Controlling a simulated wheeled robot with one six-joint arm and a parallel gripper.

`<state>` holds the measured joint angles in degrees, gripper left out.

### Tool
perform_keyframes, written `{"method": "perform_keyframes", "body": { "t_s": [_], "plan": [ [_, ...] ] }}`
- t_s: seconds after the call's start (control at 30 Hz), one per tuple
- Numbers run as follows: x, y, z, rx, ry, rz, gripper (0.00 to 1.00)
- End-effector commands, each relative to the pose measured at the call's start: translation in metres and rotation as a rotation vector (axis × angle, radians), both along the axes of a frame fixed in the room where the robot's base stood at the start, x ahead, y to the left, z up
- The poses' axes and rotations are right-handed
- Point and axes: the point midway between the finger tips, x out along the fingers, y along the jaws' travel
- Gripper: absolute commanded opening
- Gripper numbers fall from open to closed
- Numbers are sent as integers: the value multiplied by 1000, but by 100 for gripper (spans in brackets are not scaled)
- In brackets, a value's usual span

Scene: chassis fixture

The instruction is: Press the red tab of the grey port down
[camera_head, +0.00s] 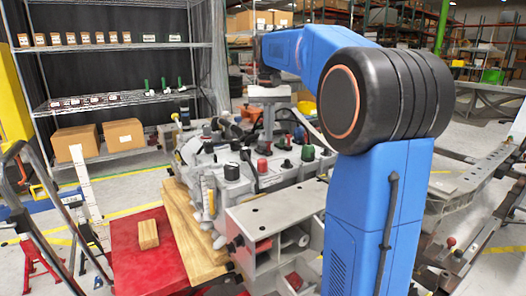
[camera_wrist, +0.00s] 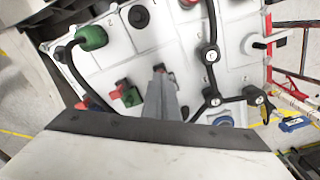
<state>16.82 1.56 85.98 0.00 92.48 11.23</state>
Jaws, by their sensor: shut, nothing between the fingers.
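The pale fixture panel (camera_wrist: 140,45) fills much of the wrist view. My gripper (camera_wrist: 160,72) is shut and empty, its grey fingers pointing at the panel. A small reddish bit shows right at the fingertips; the fingers hide most of what is there, so I cannot tell whether it is the red tab of the grey port or whether they touch it. A red part (camera_wrist: 118,91) and a dark green part (camera_wrist: 132,97) sit just left of the fingers. In the head view my gripper (camera_head: 268,138) points down over the fixture (camera_head: 235,185).
A green connector (camera_wrist: 91,38) with a black cable stands left of the fingers. More black cables and clamps (camera_wrist: 211,54) run along their right side. In the head view, a red cap (camera_head: 264,166) and a green-topped knob (camera_head: 308,152) stand up near the gripper.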

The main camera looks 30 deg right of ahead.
Motion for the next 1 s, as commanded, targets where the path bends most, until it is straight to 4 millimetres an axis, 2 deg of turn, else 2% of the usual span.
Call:
{"method": "perform_keyframes", "body": {
  "t_s": [0.33, 1.0],
  "plan": [
    [0, 0, 0, 0, -1, 0, 0],
    [1, 0, 54, -1, -2, 0, 0]
  ]
}}
